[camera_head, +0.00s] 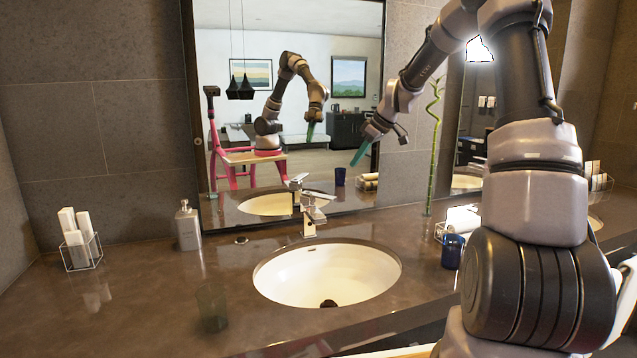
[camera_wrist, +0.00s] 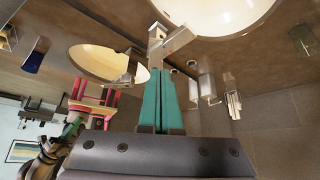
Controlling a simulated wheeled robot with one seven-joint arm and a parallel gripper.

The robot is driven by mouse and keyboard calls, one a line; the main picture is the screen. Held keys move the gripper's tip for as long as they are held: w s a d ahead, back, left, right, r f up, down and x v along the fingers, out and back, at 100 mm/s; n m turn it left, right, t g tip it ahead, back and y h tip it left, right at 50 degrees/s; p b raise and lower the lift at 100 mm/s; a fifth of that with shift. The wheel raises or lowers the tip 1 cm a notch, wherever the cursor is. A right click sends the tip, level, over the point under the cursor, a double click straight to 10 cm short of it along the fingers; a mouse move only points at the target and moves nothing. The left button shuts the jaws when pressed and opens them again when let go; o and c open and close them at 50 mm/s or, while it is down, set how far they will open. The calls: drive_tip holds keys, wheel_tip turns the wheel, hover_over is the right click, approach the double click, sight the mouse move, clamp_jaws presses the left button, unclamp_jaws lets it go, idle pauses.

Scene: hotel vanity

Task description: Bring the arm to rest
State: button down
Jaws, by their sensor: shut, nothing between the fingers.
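My gripper (camera_head: 361,150) has teal fingers and hangs in the air above the back of the counter, in front of the mirror. It is to the right of and higher than the chrome faucet (camera_head: 312,212). In the wrist view the two teal fingers (camera_wrist: 158,98) lie side by side, closed, with nothing between them. My arm bends up and over from the right side of the head view. The white oval sink (camera_head: 327,272) lies below, apart from the gripper.
The brown counter (camera_head: 150,300) holds a soap bottle (camera_head: 188,228), a wire holder (camera_head: 82,250) with white items, a dark green glass (camera_head: 211,306) and a blue cup (camera_head: 452,250). A bamboo stalk (camera_head: 432,160) stands near my arm. The mirror (camera_head: 290,100) is behind.

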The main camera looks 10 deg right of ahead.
drive_tip(key=s+a+r+m+t+h, duration=0.1)
drive_tip(key=s+r+m+h, duration=0.15)
drive_tip(key=s+r, duration=0.55)
drive_tip(key=s+a+r+m+h, duration=0.1)
drive_tip(key=s+r+m, duration=0.3)
drive_tip(key=s, duration=0.8)
drive_tip(key=s+d+m+t, duration=0.1)
drive_tip(key=s+m, duration=0.6)
drive_tip(key=s, duration=1.1)
drive_tip(key=shift+d+r+t, duration=0.2)
drive_tip(key=shift+r+t, duration=0.2)
drive_tip(key=shift+t, duration=0.1)
drive_tip(key=shift+y, duration=0.25)
